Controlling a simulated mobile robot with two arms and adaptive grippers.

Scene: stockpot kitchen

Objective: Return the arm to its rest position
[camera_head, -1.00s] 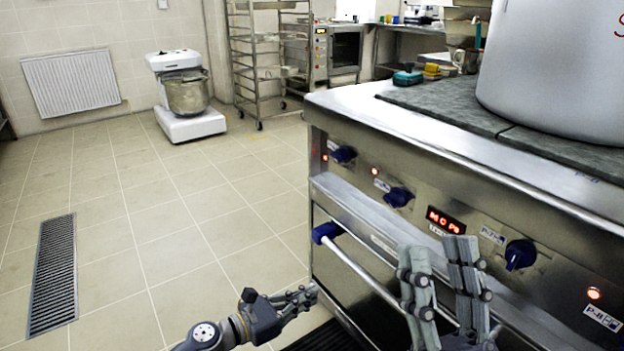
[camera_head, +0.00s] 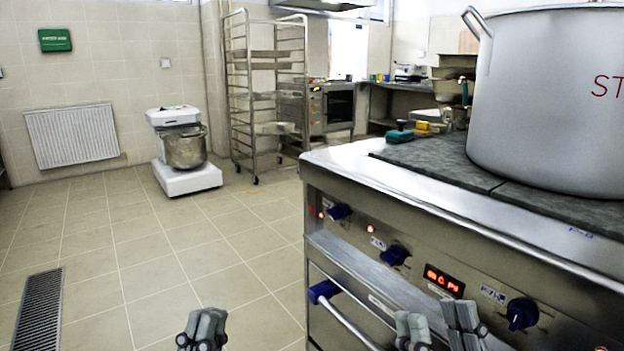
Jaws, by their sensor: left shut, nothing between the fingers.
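My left gripper (camera_head: 202,328) is at the bottom edge of the head view, over the tiled floor and left of the stove. Its fingers point up and are close together, shut with nothing between them. My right gripper (camera_head: 439,328) is at the bottom, in front of the stove's lower front. Its two fingers stand upright with a gap between them, and it is empty. Both arms are cut off by the bottom edge of the view.
The steel stove (camera_head: 450,232) with blue knobs and an oven handle (camera_head: 345,318) fills the right side. A large stockpot (camera_head: 550,110) stands on its dark top. Open floor (camera_head: 130,240) lies left, with a drain grate (camera_head: 38,310); a mixer (camera_head: 184,150) and rack (camera_head: 262,100) stand behind.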

